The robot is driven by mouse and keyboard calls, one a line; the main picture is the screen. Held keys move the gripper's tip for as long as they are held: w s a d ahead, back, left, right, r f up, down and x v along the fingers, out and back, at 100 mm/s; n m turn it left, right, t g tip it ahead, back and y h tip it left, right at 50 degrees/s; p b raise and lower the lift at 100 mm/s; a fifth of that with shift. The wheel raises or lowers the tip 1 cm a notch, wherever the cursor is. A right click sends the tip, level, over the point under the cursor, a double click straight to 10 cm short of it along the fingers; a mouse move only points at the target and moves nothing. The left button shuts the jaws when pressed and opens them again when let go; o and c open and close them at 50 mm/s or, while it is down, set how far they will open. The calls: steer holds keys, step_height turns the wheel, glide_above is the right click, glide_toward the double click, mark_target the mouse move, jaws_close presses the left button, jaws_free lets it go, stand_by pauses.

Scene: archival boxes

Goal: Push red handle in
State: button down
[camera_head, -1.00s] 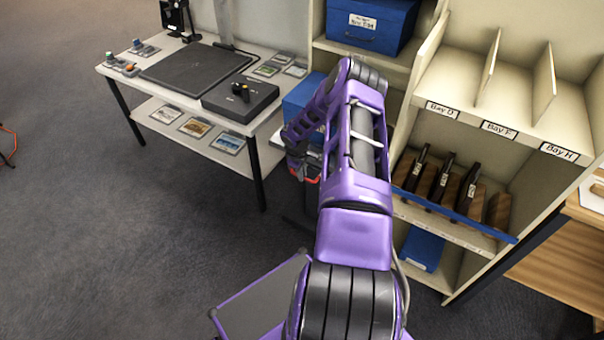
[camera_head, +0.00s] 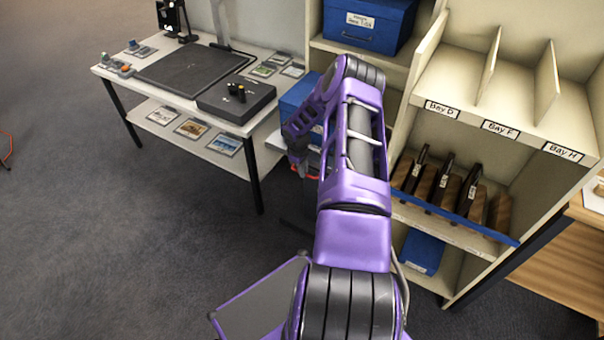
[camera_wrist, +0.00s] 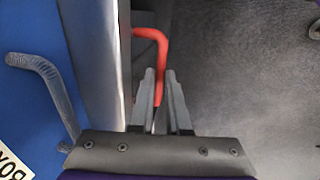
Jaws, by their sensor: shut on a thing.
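The red handle (camera_wrist: 162,48) is a bent bar beside a pale grey vertical edge in the wrist view. Its upper end meets that edge, and its lower part runs down between my fingers. My gripper (camera_wrist: 160,74) is shut on this lower part. In the head view my purple arm reaches to the gap between the table and the shelf unit. There my gripper and most of the handle are hidden or too small to make out.
A blue box face with a grey handle (camera_wrist: 42,82) stands close on the left in the wrist view. The white table (camera_head: 170,100) is left of my arm, and the shelf unit (camera_head: 468,105) with bays is on the right. Open carpet (camera_head: 120,245) lies at front left.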

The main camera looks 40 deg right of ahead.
steer(key=shift+w+d+r, duration=0.1)
steer(key=shift+w+d, duration=0.05)
steer(key=shift+d, duration=0.15)
steer(key=c, duration=0.9)
jaws_free()
steer(key=shift+a, duration=0.1)
steer(key=a+r+p, duration=0.1)
steer(key=r, duration=0.4)
steer(key=s+a+r, duration=0.1)
steer(key=r, duration=0.5)
steer(key=a+r+p, duration=0.1)
steer(key=r, duration=0.5)
steer(key=shift+s+a+p, duration=0.1)
steer(key=shift+s+p, duration=0.1)
steer(key=shift+p, duration=0.15)
